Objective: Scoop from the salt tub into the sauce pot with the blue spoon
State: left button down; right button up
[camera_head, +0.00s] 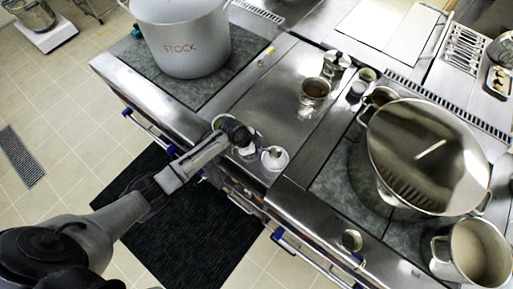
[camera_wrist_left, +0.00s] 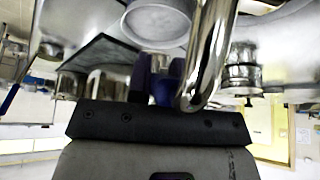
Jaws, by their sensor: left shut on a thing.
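My left gripper (camera_head: 238,133) is over the steel counter's front edge, shut. In the left wrist view a shiny curved metal handle (camera_wrist_left: 210,50) rises beside the dark bluish parts at the jaws (camera_wrist_left: 158,82); I take it for the blue spoon, though its bowl and blue mark are not clear. A small white tub (camera_head: 275,160), possibly the salt tub, stands just right of the gripper. Another pale tub (camera_head: 246,152) is partly hidden below the gripper. A pot with cream-coloured contents (camera_head: 439,256), possibly the sauce pot, stands at the lower right. My right gripper is not in view.
A large stockpot (camera_head: 180,40) stands on the left hob. A wide shiny pot or lid (camera_head: 425,150) fills the right hob. Small metal pots (camera_head: 314,90) stand mid-counter, with bare steel (camera_head: 270,100) in front of them.

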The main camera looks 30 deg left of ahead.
pick_arm(q)
notch_tip(320, 180, down, 7)
jog(key=b, duration=0.5)
jog(key=shift+r+b, duration=0.1)
jog(key=shift+b, duration=0.2)
jog(key=shift+f, duration=0.4)
dwell(0.6)
jog(key=shift+w+d, duration=0.1)
jog(key=shift+d, duration=0.05)
dwell(0.4)
jog(key=shift+w+d, duration=0.2)
jog(key=shift+d, duration=0.1)
jog(key=shift+d, duration=0.1)
jog(key=shift+r, duration=0.1)
